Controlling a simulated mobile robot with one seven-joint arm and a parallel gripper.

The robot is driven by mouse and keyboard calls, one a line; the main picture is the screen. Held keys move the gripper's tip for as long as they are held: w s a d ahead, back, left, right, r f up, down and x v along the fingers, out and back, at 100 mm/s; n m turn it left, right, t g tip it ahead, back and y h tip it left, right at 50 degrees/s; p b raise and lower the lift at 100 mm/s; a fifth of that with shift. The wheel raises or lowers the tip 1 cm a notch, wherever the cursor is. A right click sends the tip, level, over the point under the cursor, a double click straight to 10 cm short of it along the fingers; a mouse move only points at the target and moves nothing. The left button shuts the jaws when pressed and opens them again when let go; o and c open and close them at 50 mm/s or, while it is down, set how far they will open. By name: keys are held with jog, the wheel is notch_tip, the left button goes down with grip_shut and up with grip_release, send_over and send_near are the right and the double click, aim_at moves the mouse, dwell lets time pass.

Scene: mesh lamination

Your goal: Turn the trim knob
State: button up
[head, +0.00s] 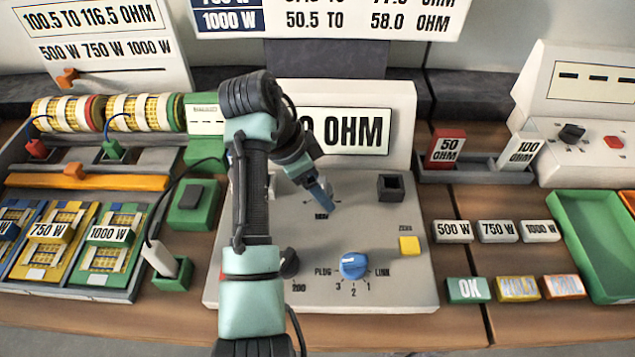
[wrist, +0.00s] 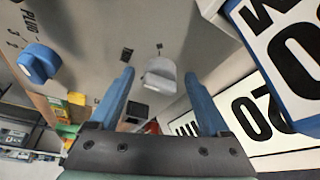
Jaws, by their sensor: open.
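A light grey knob (wrist: 160,74) sits on the meter's grey panel (head: 385,225) and lies between my fingertips in the wrist view. I cannot read its label, so I cannot tell for certain that it is the trim knob. My gripper (wrist: 159,80) is open, with one blue finger on each side of the knob and a gap on both sides. In the head view my gripper (head: 322,195) points down at the panel's upper part, and its fingers mostly hide this knob. A blue knob (head: 354,265) marked PLUG and LINK is at the lower right of the panel.
A dark knob (head: 289,263) is partly behind my arm. A black square socket (head: 391,187) and yellow button (head: 409,246) are on the panel's right. The OHM display (head: 345,130) stands behind. Coil racks (head: 85,180) are left; OK block (head: 467,290) and green tray (head: 597,245) are right.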

grip_shut()
dwell(0.3)
jog(key=shift+r+n+p, duration=0.15)
jog(key=shift+n+p, duration=0.25)
jog(key=shift+p, duration=0.2)
jog(key=shift+s+p, duration=0.1)
jog(key=shift+p, duration=0.3)
jog(key=n+p, duration=0.1)
jog(key=n+t+p, duration=0.1)
jog(key=p, duration=0.1)
jog(key=shift+d+r+n+y, duration=0.1)
jog(key=shift+r+n+y, duration=0.05)
jog(key=shift+n+y, duration=0.15)
jog(key=n+t+p, duration=0.1)
jog(key=n+p, duration=0.1)
jog(key=p, duration=0.1)
jog(key=shift+s+n+y, duration=0.1)
jog(key=shift+n+y, duration=0.2)
jog(key=shift+n, duration=0.1)
jog(key=shift+d+f+n+y+p, duration=0.1)
jog(key=shift+f+n+y+p, duration=0.15)
jog(key=shift+n+p, duration=0.55)
